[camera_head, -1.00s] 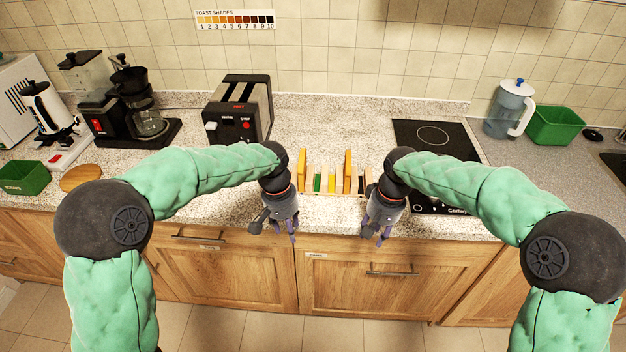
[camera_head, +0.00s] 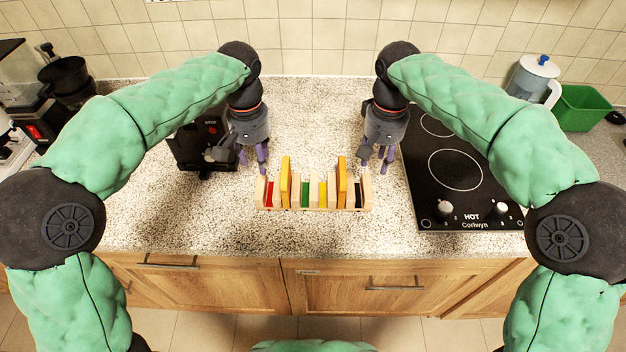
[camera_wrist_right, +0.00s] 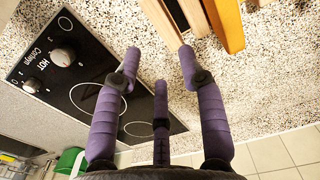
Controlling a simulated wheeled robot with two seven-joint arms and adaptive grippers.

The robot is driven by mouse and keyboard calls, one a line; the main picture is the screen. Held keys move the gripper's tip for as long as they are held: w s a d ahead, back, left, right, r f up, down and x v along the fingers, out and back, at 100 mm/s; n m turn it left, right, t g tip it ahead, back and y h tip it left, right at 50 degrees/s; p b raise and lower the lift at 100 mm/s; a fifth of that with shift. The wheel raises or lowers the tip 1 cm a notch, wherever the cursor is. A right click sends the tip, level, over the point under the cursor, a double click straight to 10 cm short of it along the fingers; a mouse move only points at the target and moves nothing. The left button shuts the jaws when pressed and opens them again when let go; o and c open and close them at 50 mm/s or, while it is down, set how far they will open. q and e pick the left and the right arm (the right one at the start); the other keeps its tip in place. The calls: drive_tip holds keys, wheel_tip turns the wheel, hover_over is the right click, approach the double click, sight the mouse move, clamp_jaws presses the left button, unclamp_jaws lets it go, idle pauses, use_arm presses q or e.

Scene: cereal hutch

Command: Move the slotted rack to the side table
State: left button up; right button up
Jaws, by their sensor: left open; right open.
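The slotted rack (camera_head: 310,207) is pale wood and stands on the speckled counter near its front edge. Upright slices or panels in orange, red, green and yellow stand in its slots; two orange ones (camera_head: 285,182) rise higher than the others. My left gripper (camera_head: 254,168) is open above the counter, just behind the rack's left end. My right gripper (camera_head: 376,164) is open, just behind the rack's right end. In the right wrist view its purple fingers (camera_wrist_right: 160,75) are spread and empty, with the rack's end (camera_wrist_right: 184,28) at the top, partly cut off. No side table shows.
A black hob (camera_head: 452,170) with knobs lies right of the rack. A black toaster (camera_head: 200,145) stands at left, partly hidden by my left arm. A water jug (camera_head: 533,78) and green bin (camera_head: 582,107) stand at back right. Counter behind the rack is clear.

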sight(262, 185)
use_arm(q)
drive_tip(key=shift+s, duration=0.15)
use_arm(e)
drive_tip(key=shift+s, duration=0.15)
use_arm(q)
wheel_tip(262, 185, down, 11)
drive_tip(key=shift+r, duration=0.1)
use_arm(e)
wheel_tip(262, 185, down, 11)
drive_tip(key=shift+r, duration=0.1)
use_arm(q)
clamp_jaws()
use_arm(e)
clamp_jaws()
